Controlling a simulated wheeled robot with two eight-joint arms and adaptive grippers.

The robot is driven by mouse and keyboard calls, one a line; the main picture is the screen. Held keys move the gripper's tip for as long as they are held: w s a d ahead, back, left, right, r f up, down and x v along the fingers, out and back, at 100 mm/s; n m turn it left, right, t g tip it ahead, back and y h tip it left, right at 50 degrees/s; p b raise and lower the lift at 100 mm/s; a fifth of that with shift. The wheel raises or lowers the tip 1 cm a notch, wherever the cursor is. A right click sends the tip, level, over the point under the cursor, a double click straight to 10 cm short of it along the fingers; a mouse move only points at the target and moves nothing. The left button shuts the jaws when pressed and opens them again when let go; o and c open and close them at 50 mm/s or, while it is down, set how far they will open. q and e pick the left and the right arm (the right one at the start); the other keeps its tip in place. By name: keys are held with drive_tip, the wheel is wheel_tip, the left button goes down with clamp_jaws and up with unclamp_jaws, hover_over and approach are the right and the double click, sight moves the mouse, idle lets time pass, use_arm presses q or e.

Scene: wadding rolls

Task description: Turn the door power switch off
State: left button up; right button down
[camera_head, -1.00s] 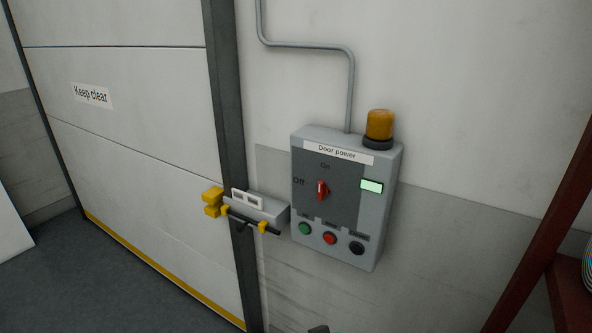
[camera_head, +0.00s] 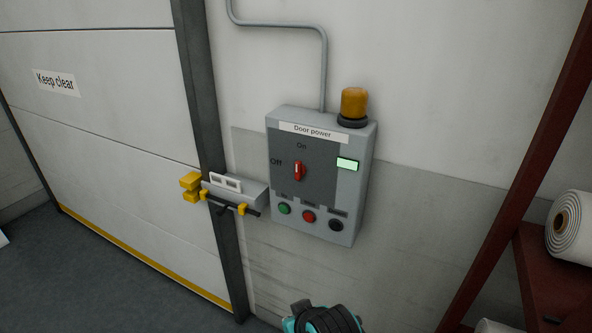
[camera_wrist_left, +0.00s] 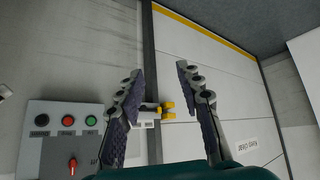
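The grey door power box (camera_head: 353,190) is on the wall in the head view. Its red switch (camera_head: 298,171) stands upright, pointing to "On", with "Off" to its left. A pale green indicator (camera_head: 347,164) beside it is lit. In the left wrist view the box (camera_wrist_left: 50,110) shows upside down at lower left, with the red switch (camera_wrist_left: 72,164) near the bottom edge. My left gripper (camera_wrist_left: 160,72) is open and empty; its fingers point toward the door area, with the box to the left of them. My right gripper is not in view.
An amber beacon (camera_head: 353,104) tops the box. Green (camera_head: 284,208), red (camera_head: 308,216) and black (camera_head: 336,225) buttons sit below the switch. A latch (camera_head: 235,193) with yellow parts juts out left of the box. A dark red rack (camera_head: 512,215) with white rolls (camera_head: 572,228) stands right.

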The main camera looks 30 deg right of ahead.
use_arm(q)
drive_tip(key=w+d+r+m+t+h+p, duration=0.1)
drive_tip(key=w+d+r+m+h, duration=0.15)
drive_tip(key=w+d+r, duration=0.45)
drive_tip(key=w+d+r+m+h+p, duration=0.1)
drive_tip(key=w+d+r+m+h, duration=0.2)
drive_tip(key=d, duration=0.7)
drive_tip(key=w+d+r+m+t+h+p, duration=0.15)
drive_tip(key=w+d+r+h, duration=0.3)
drive_tip(key=d, duration=0.45)
drive_tip(key=m+h+p, duration=0.2)
approach(296, 168)
drive_tip(key=d, duration=0.1)
drive_tip(key=shift+t, duration=0.25)
drive_tip(key=x, duration=0.4)
drive_tip(key=b+x, duration=0.1)
drive_tip(key=x, duration=0.3)
drive_tip(key=shift+w+d+f, duration=0.15)
drive_tip(key=shift+w+f, duration=0.05)
drive_tip(key=shift+w, duration=0.1)
clamp_jaws()
